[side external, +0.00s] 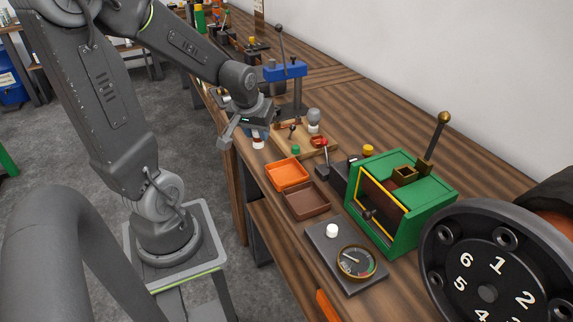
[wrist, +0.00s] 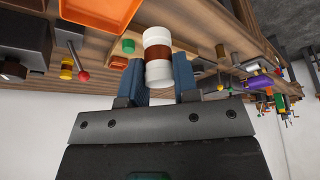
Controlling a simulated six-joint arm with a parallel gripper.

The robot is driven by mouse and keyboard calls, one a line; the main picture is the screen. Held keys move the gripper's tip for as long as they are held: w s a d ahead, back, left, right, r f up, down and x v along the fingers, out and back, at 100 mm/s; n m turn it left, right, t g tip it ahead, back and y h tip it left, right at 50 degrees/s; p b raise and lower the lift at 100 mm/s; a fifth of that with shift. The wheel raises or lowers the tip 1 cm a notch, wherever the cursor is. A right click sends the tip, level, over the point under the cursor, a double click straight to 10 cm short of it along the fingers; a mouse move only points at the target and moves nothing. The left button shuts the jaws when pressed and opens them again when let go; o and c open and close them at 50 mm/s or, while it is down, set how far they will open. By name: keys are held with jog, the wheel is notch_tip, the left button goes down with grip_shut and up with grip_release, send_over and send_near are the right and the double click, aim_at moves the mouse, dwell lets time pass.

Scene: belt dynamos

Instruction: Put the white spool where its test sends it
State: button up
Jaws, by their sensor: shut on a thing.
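My gripper (wrist: 158,80) is shut on the white spool (wrist: 157,40), a white cylinder with a brown band, held between two blue fingers. In the side view the gripper (side external: 256,133) holds the spool (side external: 258,143) at the bench's front edge, left of the wooden tray. An orange tray (side external: 287,186) and a brown tray (side external: 306,213) lie side by side on the bench. A dark plate (side external: 322,247) bears a round dial gauge (side external: 356,262) and a small white knob (side external: 332,230). A green box (side external: 407,236) with yellow edging and a brass-knobbed lever stands behind them.
A wooden tray (side external: 327,151) with small parts and a grey bulb-shaped piece lies behind the orange tray. A blue-topped press (side external: 285,71) stands farther back. A large numbered dial (side external: 487,262) fills the right foreground. A white wall bounds the bench's rear.

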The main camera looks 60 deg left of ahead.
jog(key=w+d+f, duration=0.4)
jog(key=w, duration=0.1)
jog(key=shift+w+d+f, duration=0.15)
jog(key=shift+w+d, duration=0.1)
jog(key=shift+d, duration=0.15)
jog(key=shift+f, duration=2)
jog(key=shift+f, duration=0.1)
jog(key=o, duration=1)
jog(key=v, duration=1.2)
jog(key=s+d+r+m+t+h, duration=0.1)
jog(key=s+d+r+m, duration=0.2)
jog(key=d+r+m, duration=0.1)
jog(key=s+d+r+m+t+h, duration=0.1)
jog(key=s+d+r+m+h, duration=0.1)
jog(key=s+d+r+m, duration=0.2)
jog(key=d+m, duration=0.1)
jog(key=d, duration=0.2)
jog(key=shift+s+d, duration=0.3)
